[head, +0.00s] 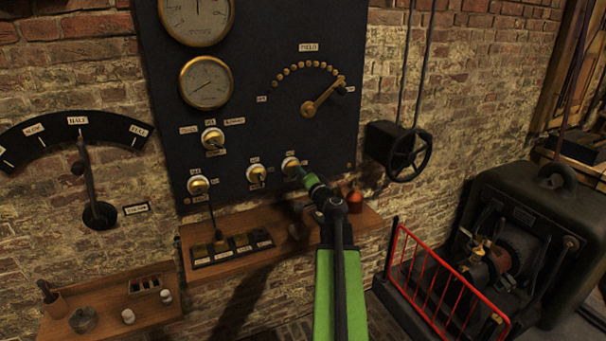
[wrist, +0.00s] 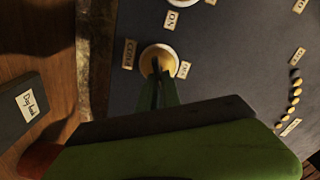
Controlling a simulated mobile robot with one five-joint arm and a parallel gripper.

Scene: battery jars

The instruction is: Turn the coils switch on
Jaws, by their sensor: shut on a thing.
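The coils switch (head: 289,163) is the rightmost of the lower switches on the dark panel, with a pale round base and a brass middle. In the wrist view the switch (wrist: 158,56) sits just past my fingertips, with a label reading COILS beside it. My gripper (head: 301,175) reaches up to the panel at this switch. In the wrist view my gripper (wrist: 160,88) has its narrow fingers close together, shut on the switch's lever, which they mostly hide. I cannot tell which way the lever points.
Other switches (head: 256,174) sit to the left on the panel (head: 245,120). A brass field lever (head: 322,96) is above right. A wooden shelf (head: 340,228) with a reddish bottle (head: 355,195) lies below. A handwheel (head: 410,154) and a red railing (head: 440,275) stand to the right.

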